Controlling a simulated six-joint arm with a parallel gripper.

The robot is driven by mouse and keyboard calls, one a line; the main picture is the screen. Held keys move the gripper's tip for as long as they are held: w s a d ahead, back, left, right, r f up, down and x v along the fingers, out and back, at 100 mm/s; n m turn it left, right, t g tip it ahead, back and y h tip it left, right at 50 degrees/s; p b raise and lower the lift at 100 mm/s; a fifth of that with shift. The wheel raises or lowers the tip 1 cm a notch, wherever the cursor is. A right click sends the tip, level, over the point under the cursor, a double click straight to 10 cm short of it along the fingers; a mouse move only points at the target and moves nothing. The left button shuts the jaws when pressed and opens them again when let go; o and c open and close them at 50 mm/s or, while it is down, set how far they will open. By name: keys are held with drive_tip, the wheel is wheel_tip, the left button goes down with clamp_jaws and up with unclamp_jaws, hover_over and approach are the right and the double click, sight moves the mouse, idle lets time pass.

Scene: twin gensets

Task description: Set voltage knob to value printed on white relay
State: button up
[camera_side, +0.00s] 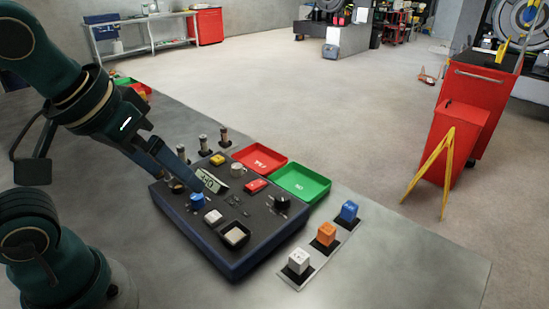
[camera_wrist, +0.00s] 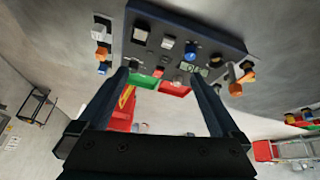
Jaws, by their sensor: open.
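The white relay (camera_side: 298,262) stands upright at the near end of a row of relays right of the control panel (camera_side: 240,262); its print is too small to read. It also shows in the wrist view (camera_wrist: 98,33). The panel carries a blue knob (camera_side: 197,200), a dark knob (camera_side: 281,201) and a lit display (camera_side: 209,181) whose digits I cannot read surely. I cannot tell which knob sets voltage. The blue knob also shows in the wrist view (camera_wrist: 190,46). My gripper (camera_wrist: 160,76) is open and empty, its fingers over the panel's left part.
An orange relay (camera_side: 326,234) and a blue relay (camera_side: 348,211) stand beside the white one. A red tray (camera_side: 260,159) and a green tray (camera_side: 302,183) lie behind the panel. Several upright posts (camera_side: 203,143) stand at its back left.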

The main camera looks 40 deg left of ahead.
drive_tip(key=f, duration=0.1)
drive_tip(key=s+m, duration=0.1)
drive_tip(key=f, duration=0.1)
drive_tip(key=shift+s+d+f+m, duration=0.1)
drive_tip(key=shift+s+f+m, duration=0.15)
drive_tip(key=shift+f+m, duration=0.15)
drive_tip(key=shift+w+d+m, duration=0.1)
drive_tip(key=shift+d+m, duration=0.05)
drive_tip(key=shift+m, duration=0.15)
drive_tip(key=c, duration=0.4)
drive_tip(key=shift+c, duration=1)
drive_tip(key=n+g, duration=0.5)
drive_tip(key=n, duration=0.4)
hover_over(197, 195)
wheel_tip(197, 195, down, 5)
drive_tip(key=shift+d+r, duration=0.1)
drive_tip(key=shift+d, duration=0.05)
drive_tip(key=shift+f+g, duration=0.3)
drive_tip(key=shift+f, duration=2.45)
clamp_jaws()
